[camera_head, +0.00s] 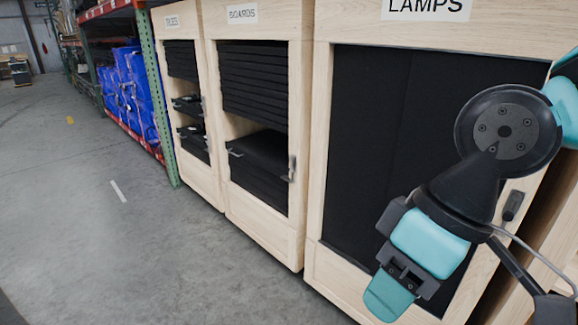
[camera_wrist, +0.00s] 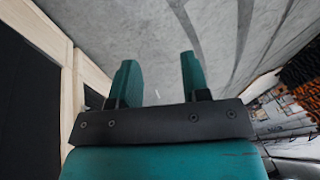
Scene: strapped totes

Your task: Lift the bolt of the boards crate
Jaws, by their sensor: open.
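The boards crate (camera_head: 257,225) is a pale wooden crate with a BOARDS label (camera_head: 242,13) in the middle of the head view. Dark slats fill its upper opening and dark panels its lower part. A metal bolt (camera_head: 292,169) shows on its right post, and a small metal piece (camera_head: 235,152) shows at the left of the opening. My gripper (camera_head: 389,297) is in front of the lamps crate, right of the boards crate and apart from the bolt. In the wrist view my gripper (camera_wrist: 160,80) has its two teal fingers apart with nothing between them.
The lamps crate (camera_head: 318,130) stands on the right with a dark front and a dark handle (camera_head: 513,206). The tiles crate (camera_head: 205,195) stands left of the boards crate. Blue bags (camera_head: 128,95) sit on a rack further left. The grey floor (camera_head: 110,240) is open at left.

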